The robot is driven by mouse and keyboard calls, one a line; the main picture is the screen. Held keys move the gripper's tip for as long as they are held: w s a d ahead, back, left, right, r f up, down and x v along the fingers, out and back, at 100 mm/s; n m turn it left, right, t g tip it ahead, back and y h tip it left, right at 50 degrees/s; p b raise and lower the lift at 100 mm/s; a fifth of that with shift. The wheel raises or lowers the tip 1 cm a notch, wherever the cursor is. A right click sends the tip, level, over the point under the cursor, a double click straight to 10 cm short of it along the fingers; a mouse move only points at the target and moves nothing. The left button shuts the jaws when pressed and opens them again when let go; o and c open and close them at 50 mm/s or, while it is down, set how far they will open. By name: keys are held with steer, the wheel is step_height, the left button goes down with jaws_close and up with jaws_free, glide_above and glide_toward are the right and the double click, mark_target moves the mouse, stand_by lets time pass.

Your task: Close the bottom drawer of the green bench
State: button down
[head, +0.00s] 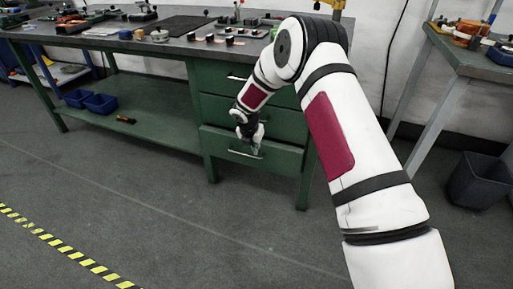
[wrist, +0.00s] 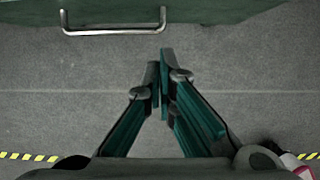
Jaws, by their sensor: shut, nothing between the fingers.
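The green bench (head: 130,150) stands at the back with a stack of drawers at its right end. Its bottom drawer (head: 221,142) juts out a little past the drawers above it, so it stands partly open. Its bar handle (head: 245,155) also shows at the top of the wrist view (wrist: 115,30). My gripper (head: 256,147) hangs pointing down by the drawer front. In the wrist view my gripper's fingers (wrist: 161,58) meet at the tips, empty, below and right of the handle, apart from it. My arm hides part of the drawers' right side.
Blue bins (head: 100,103) and a small orange-and-black item (head: 126,119) lie on the lower shelf. Tools cover the bench top. A second table (head: 470,62) and a dark bin (head: 478,180) stand at the right. The floor before the bench is clear, with yellow-black tape (head: 60,245).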

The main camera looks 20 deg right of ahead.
mark_target(261, 148)
steer(key=shift+w+d+f+b, duration=0.6)
steer(key=shift+w+f, duration=0.25)
steer(key=shift+f, duration=0.15)
steer(key=shift+w+d+f+b, duration=0.6)
steer(key=shift+w+f, duration=0.3)
steer(key=shift+f, duration=0.1)
steer(key=shift+w+d+f+b, duration=0.5)
steer(key=shift+w+d+f, duration=0.1)
steer(key=shift+w+f, duration=0.35)
steer(key=shift+s, duration=0.1)
